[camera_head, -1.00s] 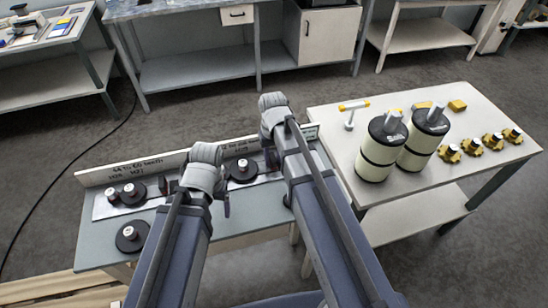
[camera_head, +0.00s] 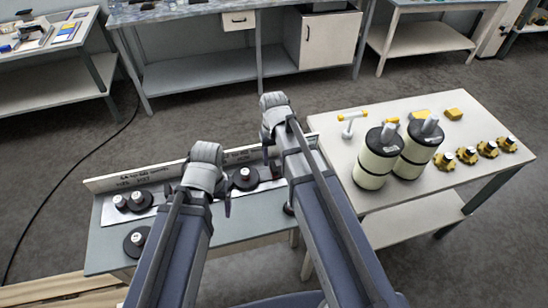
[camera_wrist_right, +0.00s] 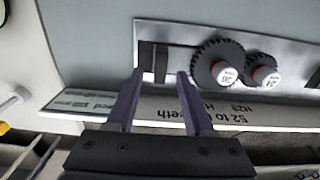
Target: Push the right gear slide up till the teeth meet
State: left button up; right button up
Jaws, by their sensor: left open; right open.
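The right gear pair shows in the right wrist view: a large dark toothed gear (camera_wrist_right: 217,62) with a red-and-white hub, and a smaller dark gear (camera_wrist_right: 262,70) close beside it. I cannot tell whether their teeth touch. A dark block (camera_wrist_right: 160,62) sits by a slot on the pale plate (camera_wrist_right: 180,30). My right gripper (camera_wrist_right: 161,73) is open, its fingertips on either side of the block; contact is unclear. In the head view one right gear (camera_head: 245,178) shows left of my right gripper (camera_head: 270,155). My left gripper (camera_head: 208,190) is open over the bench middle, apparently empty.
Left gears (camera_head: 137,200) sit on the left plate, with a loose dark disc (camera_head: 137,240) in front. A lettered strip (camera_head: 135,178) stands along the bench's far edge. The right table (camera_head: 340,160) holds two canisters (camera_head: 378,160), a yellow-handled tool (camera_head: 351,120) and several yellow parts (camera_head: 467,155).

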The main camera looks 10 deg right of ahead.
jog(key=shift+r+p, duration=1)
jog(key=shift+r, duration=0.55)
pick_arm(q)
notch_tip(320, 180, up, 3)
jog(key=shift+f, duration=0.1)
pick_arm(e)
jog(key=shift+f, duration=0.1)
pick_arm(q)
notch_tip(320, 180, down, 2)
jog(key=shift+f+b, duration=0.1)
jog(key=shift+b, duration=1.1)
pick_arm(e)
jog(key=s+a+f+n, duration=0.1)
jog(key=s+a, duration=0.3)
jog(key=s, duration=0.3)
jog(key=s+a+f+n+h, duration=0.1)
jog(key=s+a+n, duration=0.1)
jog(key=s+a, duration=0.2)
jog(key=s, duration=0.3)
jog(key=shift+a, duration=0.4)
jog(key=shift+s, duration=0.1)
